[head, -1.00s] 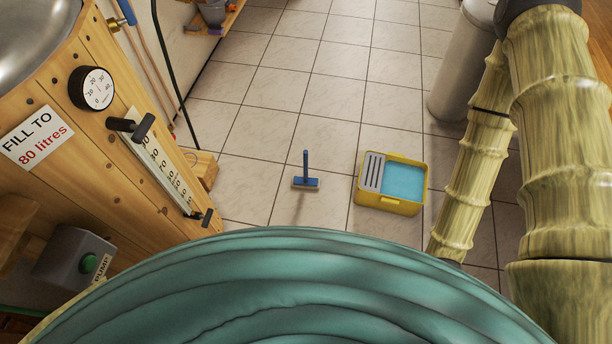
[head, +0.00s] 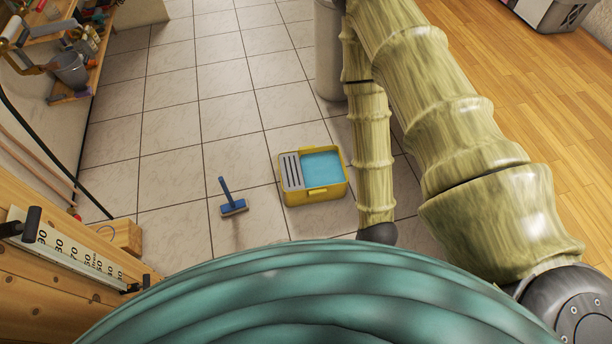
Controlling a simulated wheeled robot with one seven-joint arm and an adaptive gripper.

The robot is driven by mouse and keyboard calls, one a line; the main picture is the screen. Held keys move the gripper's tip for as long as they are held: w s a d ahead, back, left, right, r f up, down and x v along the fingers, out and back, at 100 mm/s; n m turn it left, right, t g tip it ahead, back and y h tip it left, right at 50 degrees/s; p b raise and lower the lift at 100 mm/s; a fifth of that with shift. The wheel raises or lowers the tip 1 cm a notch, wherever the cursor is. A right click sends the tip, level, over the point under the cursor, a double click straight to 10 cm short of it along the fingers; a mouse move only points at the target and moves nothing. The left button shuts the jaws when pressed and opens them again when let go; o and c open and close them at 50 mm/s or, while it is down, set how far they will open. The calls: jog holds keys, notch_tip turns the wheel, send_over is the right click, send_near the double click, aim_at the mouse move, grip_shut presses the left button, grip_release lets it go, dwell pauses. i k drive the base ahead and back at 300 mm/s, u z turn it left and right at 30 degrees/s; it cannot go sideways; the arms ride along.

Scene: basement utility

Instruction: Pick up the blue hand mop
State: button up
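The blue hand mop (head: 232,205) stands on the tiled floor, a little left of the picture's middle. Its blue handle points up, leaning slightly left, and its flat blue head with a pale underside rests on the tiles. It stands apart from the yellow bucket to its right. My arm hangs on the right side of the picture, well away from the mop. My gripper does not show in the head view.
A yellow bucket (head: 317,195) with blue water and a grey slotted wringer stands right of the mop. A wooden unit with a gauge (head: 75,250) is at lower left. A wooden block (head: 121,236) and a shelf (head: 88,60) line the left wall. Tiles behind the mop are clear.

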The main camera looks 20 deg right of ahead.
aim_at(232, 208)
jog(key=k, duration=1.3)
jog(key=u, duration=0.6)
jog(key=i, duration=0.45)
jog(key=u, duration=0.65)
jog(key=i, duration=0.7)
jog(key=z, duration=0.2)
